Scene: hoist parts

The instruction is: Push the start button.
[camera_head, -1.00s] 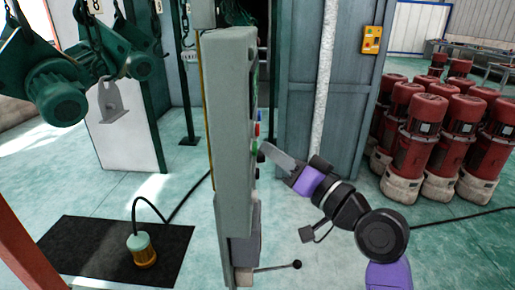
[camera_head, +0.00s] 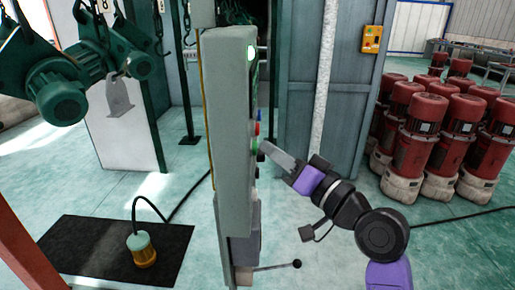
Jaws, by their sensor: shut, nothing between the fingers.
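The control panel (camera_head: 229,140) is a tall grey box seen nearly edge-on in the middle. Its face is turned right, with a blue button (camera_head: 259,115), a red button (camera_head: 257,129) and a green button (camera_head: 255,145) in a column. The green one is probably the start button; no label is readable. I cannot tell whether the tip touches the button.
A lever with a black knob (camera_head: 297,264) sticks out low on the panel's stand. A yellow box (camera_head: 371,39) is on the grey cabinet (camera_head: 300,100) behind. Several red motors (camera_head: 425,135) stand at right. A pendant lamp-like part (camera_head: 142,250) rests on a black mat (camera_head: 75,255).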

